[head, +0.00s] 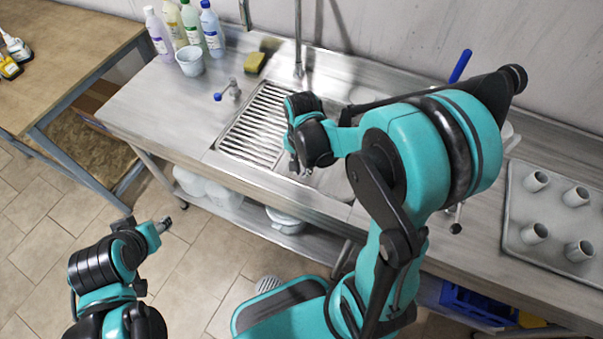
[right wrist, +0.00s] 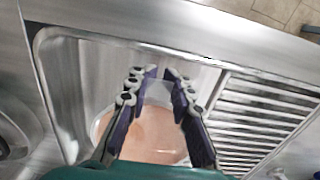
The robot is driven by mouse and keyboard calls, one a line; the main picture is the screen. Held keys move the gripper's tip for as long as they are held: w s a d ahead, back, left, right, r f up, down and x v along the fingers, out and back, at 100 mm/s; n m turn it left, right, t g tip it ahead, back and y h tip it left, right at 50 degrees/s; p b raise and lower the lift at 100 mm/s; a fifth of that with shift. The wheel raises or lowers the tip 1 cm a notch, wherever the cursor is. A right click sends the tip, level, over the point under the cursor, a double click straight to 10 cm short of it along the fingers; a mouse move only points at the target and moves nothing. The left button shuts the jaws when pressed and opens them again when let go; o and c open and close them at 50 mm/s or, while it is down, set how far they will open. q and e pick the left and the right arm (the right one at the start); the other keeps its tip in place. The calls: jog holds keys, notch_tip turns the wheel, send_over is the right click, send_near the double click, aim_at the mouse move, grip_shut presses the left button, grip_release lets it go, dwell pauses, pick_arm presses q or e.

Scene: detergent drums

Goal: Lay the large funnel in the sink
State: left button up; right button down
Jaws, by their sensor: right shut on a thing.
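My right gripper (head: 302,168) is over the steel sink (head: 333,184), low at the basin beside the ribbed drainer. In the right wrist view its fingers (right wrist: 162,78) are shut on the pale, translucent rim of the large funnel (right wrist: 158,94). A round pinkish-brown area (right wrist: 150,142) shows below and between the fingers, inside the basin (right wrist: 75,65). I cannot tell whether the funnel touches the sink floor. In the head view my right arm and gripper hide most of the funnel and basin. My left gripper (head: 148,228) is away from the counter at the lower left, its fingers unclear.
The ribbed drainer (head: 262,122) lies left of the basin. A tray (head: 518,205) with several cups is at the right. The counter's left front is clear.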

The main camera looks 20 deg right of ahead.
notch_tip(320, 180, down, 2)
pick_arm(q)
jog(key=shift+f, duration=0.5)
jog(key=shift+f+b, duration=0.6)
jog(key=shift+b, duration=0.15)
pick_arm(e)
jog(key=shift+f, duration=0.55)
jog(key=c, duration=1.3)
grip_release()
pick_arm(q)
jog(key=shift+r, duration=0.1)
